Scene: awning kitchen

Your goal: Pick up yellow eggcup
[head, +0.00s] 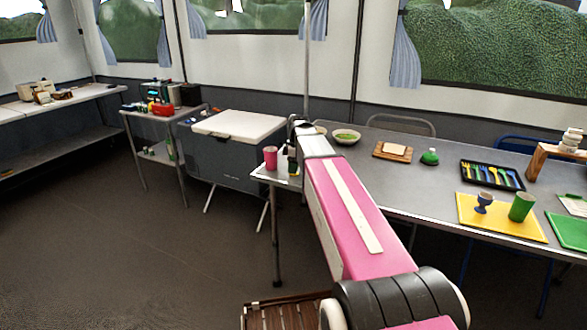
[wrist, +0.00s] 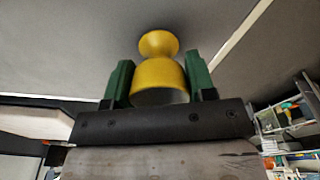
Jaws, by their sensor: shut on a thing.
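The yellow eggcup (wrist: 158,74) is in the wrist view, between the two green fingers of my gripper (wrist: 160,85). The gripper is shut on the eggcup's wider cup part, and the narrow waist and flared foot stick out beyond the fingertips. The eggcup looks clear of any surface, with the grey ceiling-like area behind it. In the head view my pink arm reaches away toward the left end of the long table, and the gripper and yellow eggcup are hidden there behind the arm.
The long grey table (head: 395,190) holds a bowl (head: 346,137), a wooden board (head: 393,152), a cutlery tray (head: 491,175) and a yellow mat (head: 475,213) with a blue eggcup (head: 484,202) and green cup (head: 521,207). A pink cup (head: 270,158) stands left of my arm. The floor at left is clear.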

